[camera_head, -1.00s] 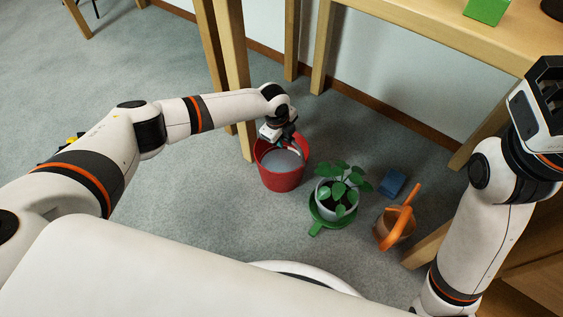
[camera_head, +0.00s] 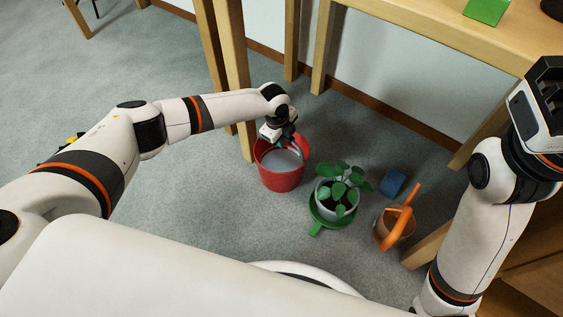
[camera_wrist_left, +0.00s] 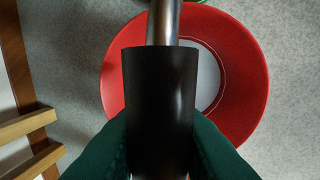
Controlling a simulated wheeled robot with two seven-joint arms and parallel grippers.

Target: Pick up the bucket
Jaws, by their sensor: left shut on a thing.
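The red bucket (camera_head: 281,180) is upright at the floor in front of a wooden table leg, with a grey inside. My left gripper (camera_head: 287,137) is over its rim. In the left wrist view, its two dark green fingers (camera_wrist_left: 160,150) are closed on the black grip (camera_wrist_left: 160,95) of the bucket's handle. A metal rod (camera_wrist_left: 163,22) runs out of the grip, and the bucket's red rim (camera_wrist_left: 245,75) lies below. I cannot tell whether the bucket touches the floor. My right gripper (camera_head: 546,90) is raised at the right edge, away from the bucket, its fingers unclear.
A potted plant (camera_head: 339,188) with a green watering can or dish around its base stands right of the bucket. A blue block (camera_head: 393,183) and a brown pot (camera_head: 393,232) with an orange tool lie farther right. Wooden table legs (camera_head: 235,80) stand close behind. Floor at left is clear.

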